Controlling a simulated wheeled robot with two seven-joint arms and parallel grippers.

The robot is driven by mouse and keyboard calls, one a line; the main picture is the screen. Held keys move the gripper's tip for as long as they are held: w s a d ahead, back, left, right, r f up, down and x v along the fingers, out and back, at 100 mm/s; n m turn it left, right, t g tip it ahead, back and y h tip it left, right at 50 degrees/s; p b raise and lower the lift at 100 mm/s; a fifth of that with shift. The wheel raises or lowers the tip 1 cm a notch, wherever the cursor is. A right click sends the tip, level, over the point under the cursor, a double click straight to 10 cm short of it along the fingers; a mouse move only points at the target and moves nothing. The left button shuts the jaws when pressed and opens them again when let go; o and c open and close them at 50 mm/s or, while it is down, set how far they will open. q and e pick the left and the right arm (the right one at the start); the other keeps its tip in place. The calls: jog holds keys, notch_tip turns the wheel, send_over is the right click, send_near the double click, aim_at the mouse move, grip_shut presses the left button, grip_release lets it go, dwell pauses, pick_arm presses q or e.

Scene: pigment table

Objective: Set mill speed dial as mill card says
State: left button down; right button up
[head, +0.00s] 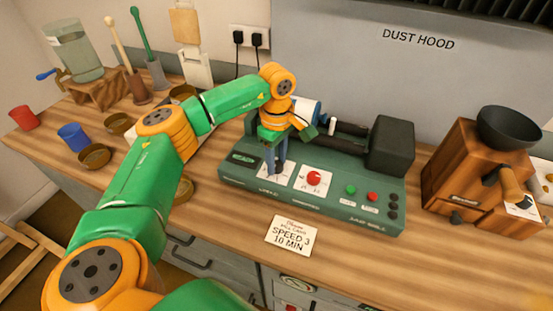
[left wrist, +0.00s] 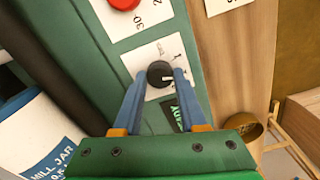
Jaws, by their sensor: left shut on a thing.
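The mill card (head: 291,236) lies on the bench in front of the mill and reads "SPEED 3" and "10 MIN". The green jar mill (head: 235,178) stands behind it. Its black speed dial (left wrist: 159,73) sits on a white scale plate; a white pointer mark shows toward the picture's right, but the scale figures are too small to read. My left gripper (head: 275,168) reaches down onto the dial, its blue fingers shut on either side of it. In the head view the fingers mostly hide the dial. The red timer dial (head: 313,178) is beside it. My right gripper is not in view.
Green (head: 351,189) and red (head: 372,197) buttons are on the mill panel. A white mill jar (left wrist: 40,145) lies on top. A wooden grinder (head: 462,170) stands at right; cups and bowls (head: 94,156) stand at left. The bench front beside the card is clear.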

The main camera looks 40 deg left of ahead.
aim_at(277, 164)
pick_arm(q)
jog(key=m, duration=0.5)
jog(key=shift+r, duration=0.1)
jog(key=shift+m, duration=2.5)
jog(key=shift+c, duration=2.3)
grip_release()
notch_tip(277, 164, up, 7)
jog(key=shift+r+b, duration=0.1)
jog(key=shift+b, duration=0.6)
